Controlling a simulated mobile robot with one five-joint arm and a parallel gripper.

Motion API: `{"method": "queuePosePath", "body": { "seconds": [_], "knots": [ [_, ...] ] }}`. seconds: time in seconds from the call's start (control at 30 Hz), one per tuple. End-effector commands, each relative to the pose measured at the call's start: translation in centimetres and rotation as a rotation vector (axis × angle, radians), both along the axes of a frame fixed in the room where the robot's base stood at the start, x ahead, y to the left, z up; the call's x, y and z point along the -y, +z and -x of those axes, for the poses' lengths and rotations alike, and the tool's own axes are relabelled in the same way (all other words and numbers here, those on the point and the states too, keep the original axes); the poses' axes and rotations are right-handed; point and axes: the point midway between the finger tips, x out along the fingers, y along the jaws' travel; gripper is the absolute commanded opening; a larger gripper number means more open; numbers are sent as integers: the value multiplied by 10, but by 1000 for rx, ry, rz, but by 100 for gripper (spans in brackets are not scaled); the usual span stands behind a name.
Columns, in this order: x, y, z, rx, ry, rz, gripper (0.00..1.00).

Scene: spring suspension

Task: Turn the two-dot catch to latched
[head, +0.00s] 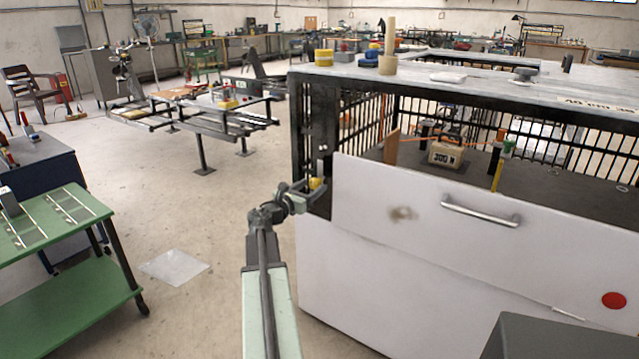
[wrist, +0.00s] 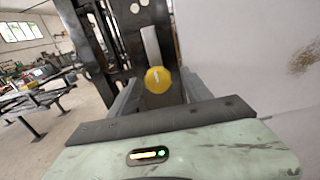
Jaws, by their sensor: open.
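A yellow knob (head: 316,183) sits on the dark corner post of the cage, beside the left edge of the white front panel. It also shows in the wrist view (wrist: 158,79), with a small white mark on its face and a pale strip (wrist: 151,46) above it. Two small pale spots (head: 325,150) show on the post above the knob; I cannot tell whether they are the catch's dots. My gripper (head: 303,192) is at the knob. In the wrist view my gripper (wrist: 160,92) is open, one finger on each side of the knob; contact is unclear.
The white panel (head: 400,215) with a metal handle (head: 480,212) stands close on the right. A block marked 300 N (head: 446,154) is inside the cage.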

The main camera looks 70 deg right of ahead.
Motion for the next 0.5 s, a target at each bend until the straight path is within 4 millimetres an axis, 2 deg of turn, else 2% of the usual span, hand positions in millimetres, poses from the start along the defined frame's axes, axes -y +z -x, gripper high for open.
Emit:
{"method": "queuePosePath", "body": {
  "seconds": [0.03, 0.2, 0.3, 0.5],
  "knots": [
    [13, 0, 1, 1, -1, 0, 57],
    [41, 0, 9, 1, 0, -1, 57],
    [47, 0, 11, 2, -1, 0, 57],
    [46, 0, 11, 2, 0, 0, 57]
  ]
}}
